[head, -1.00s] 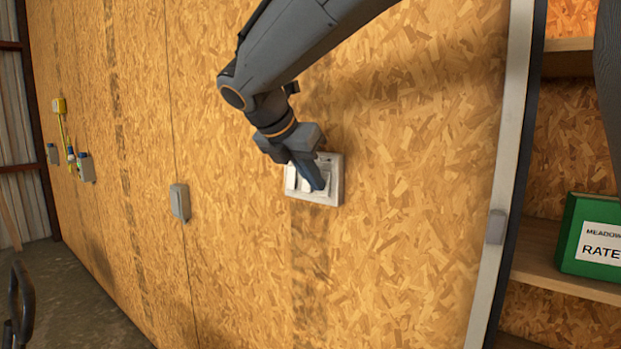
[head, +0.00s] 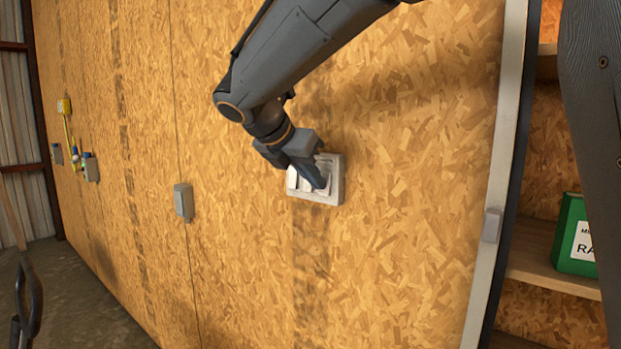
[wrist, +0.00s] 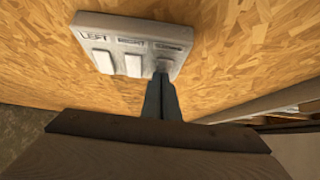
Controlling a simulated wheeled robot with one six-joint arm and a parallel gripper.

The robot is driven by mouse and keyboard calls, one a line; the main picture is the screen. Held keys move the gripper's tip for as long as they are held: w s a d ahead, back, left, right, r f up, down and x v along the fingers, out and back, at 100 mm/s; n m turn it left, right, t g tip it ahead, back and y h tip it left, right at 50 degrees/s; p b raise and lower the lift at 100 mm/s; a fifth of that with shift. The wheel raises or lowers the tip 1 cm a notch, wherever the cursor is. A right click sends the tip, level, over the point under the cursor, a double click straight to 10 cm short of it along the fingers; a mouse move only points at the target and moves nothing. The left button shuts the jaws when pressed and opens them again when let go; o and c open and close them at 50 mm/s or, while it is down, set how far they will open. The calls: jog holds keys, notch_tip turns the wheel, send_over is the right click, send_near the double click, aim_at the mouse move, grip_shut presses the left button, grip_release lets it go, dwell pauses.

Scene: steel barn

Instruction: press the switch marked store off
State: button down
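A pale switch panel (head: 337,168) is mounted on the wood-board wall and also shows in the wrist view (wrist: 112,26). It has three switches in a row. The left switch (wrist: 103,62) has a label reading LEFT, and the middle switch (wrist: 133,66) has one that seems to read RIGHT. The right switch (wrist: 162,64) has a label too blurred to read, and my fingertips partly cover it. My gripper (head: 322,186) has its dark fingers together with nothing between them. In the wrist view the fingertips (wrist: 161,78) are at the right switch; I cannot tell whether they touch it.
A grey wall box (head: 183,202) is left of the panel. Further left are small boxes (head: 91,168) and a yellow fitting (head: 64,106). A pale door-like edge (head: 494,190) and a shelf with a green box (head: 572,236) are at the right.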

jog(key=shift+w+d+r+p, duration=0.15)
jog(key=shift+r+p, duration=0.1)
jog(key=shift+r, duration=0.15)
jog(key=shift+d+r+p, duration=0.15)
jog(key=shift+r+p, duration=0.05)
jog(key=shift+r, duration=0.2)
jog(key=shift+a, duration=0.1)
jog(key=f+v, duration=0.1)
jog(key=v, duration=1.2)
jog(key=shift+s+a, duration=0.4)
jog(key=shift+s, duration=0.1)
notch_tip(320, 180, down, 10)
jog(key=s+a+n+t+h+b, duration=0.2)
jog(key=n+t+h+b, duration=0.1)
jog(key=n, duration=1.5)
jog(key=shift+s+a+r+t+h+b, duration=0.15)
jog(key=shift+s+a+t+h+b, duration=0.2)
jog(key=shift+t+h, duration=0.45)
